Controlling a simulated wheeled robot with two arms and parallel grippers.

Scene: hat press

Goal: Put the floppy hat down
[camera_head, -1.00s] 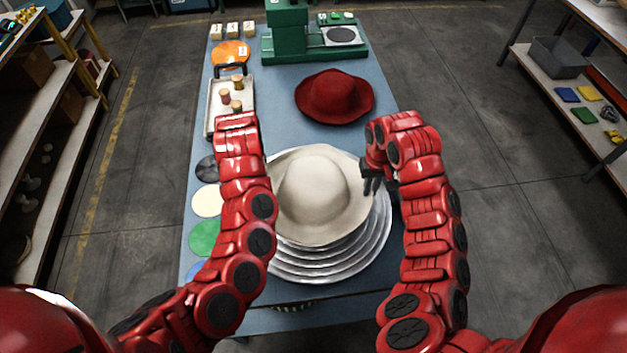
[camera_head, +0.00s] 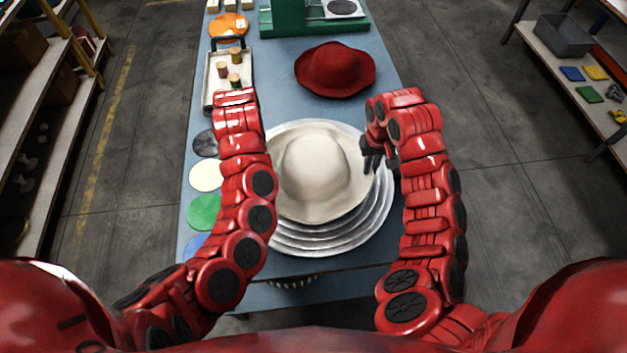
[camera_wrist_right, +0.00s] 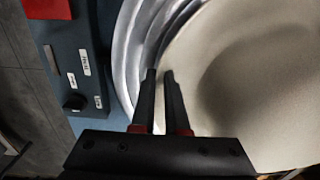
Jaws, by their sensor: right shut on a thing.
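The cream floppy hat (camera_head: 315,165) is crown up over a stack of silvery round plates (camera_head: 345,235) on the blue table. I cannot tell whether its brim touches the top plate. My right gripper (camera_head: 371,160) is at the hat's right brim edge, shut on it. In the right wrist view, the two dark fingers (camera_wrist_right: 161,78) are close together at the edge of the pale brim (camera_wrist_right: 195,50). My left arm comes up on the left of the hat, and its gripper is hidden from view.
A red hat (camera_head: 335,68) lies beyond the stack. A tray with small spools (camera_head: 215,90) is at the back left. Coloured discs (camera_head: 205,175) line the left table edge. A green press (camera_head: 290,20) stands at the far end. Shelves flank the table.

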